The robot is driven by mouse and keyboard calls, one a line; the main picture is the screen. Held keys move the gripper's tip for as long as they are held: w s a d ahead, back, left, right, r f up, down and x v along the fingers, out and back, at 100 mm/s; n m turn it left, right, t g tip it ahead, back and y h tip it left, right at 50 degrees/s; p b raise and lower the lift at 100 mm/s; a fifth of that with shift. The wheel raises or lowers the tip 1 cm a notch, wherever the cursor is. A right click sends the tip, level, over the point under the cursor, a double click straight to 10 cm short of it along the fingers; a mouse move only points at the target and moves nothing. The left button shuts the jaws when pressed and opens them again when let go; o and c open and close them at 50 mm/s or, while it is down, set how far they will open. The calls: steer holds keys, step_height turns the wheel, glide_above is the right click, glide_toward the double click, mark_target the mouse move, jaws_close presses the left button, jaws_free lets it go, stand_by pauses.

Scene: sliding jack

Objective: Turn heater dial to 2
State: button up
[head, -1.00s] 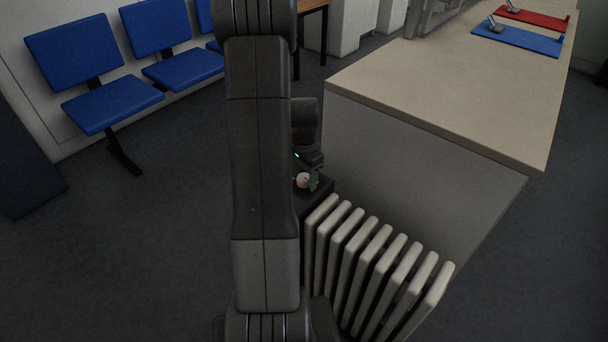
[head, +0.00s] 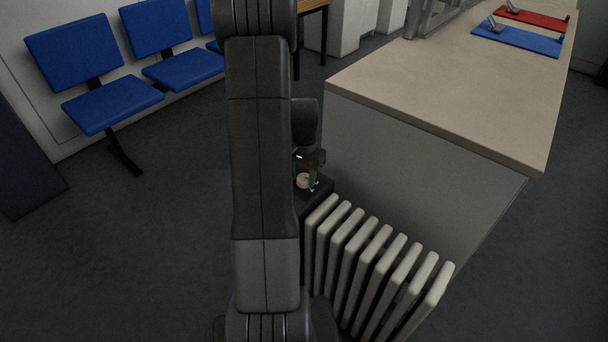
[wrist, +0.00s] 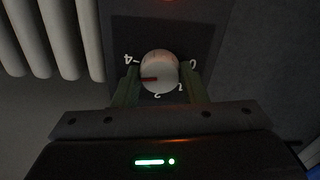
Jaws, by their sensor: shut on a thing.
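The heater dial (wrist: 160,64) is a round white knob with a red pointer mark, on the dark control panel (wrist: 190,32). The digits 4, 2, 1 and 0 show around it in the wrist view. The pointer faces left in the picture, between the 4 and the 2, toward the left finger, which covers the scale there. My gripper (wrist: 158,80) is shut on the dial, one finger on each side. In the head view the dial (head: 303,181) shows small and pale beside my gripper (head: 308,178); its scale is too small to read there.
The white ribbed heater (head: 375,265) stands right beside the panel; its ribs also show in the wrist view (wrist: 65,40). A counter (head: 450,90) stands close on the right. Blue chairs (head: 110,100) are at the left, with open floor (head: 140,230) before them.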

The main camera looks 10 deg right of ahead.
steer(key=n, duration=0.4)
steer(key=shift+n, duration=0.3)
steer(key=n, duration=0.3)
steer(key=shift+n, duration=0.4)
steer(key=n, duration=0.3)
steer(key=shift+w+n, duration=0.1)
steer(key=shift+n, duration=2)
steer(key=shift+r, duration=0.1)
steer(key=o, duration=1)
steer(key=shift+c, duration=0.2)
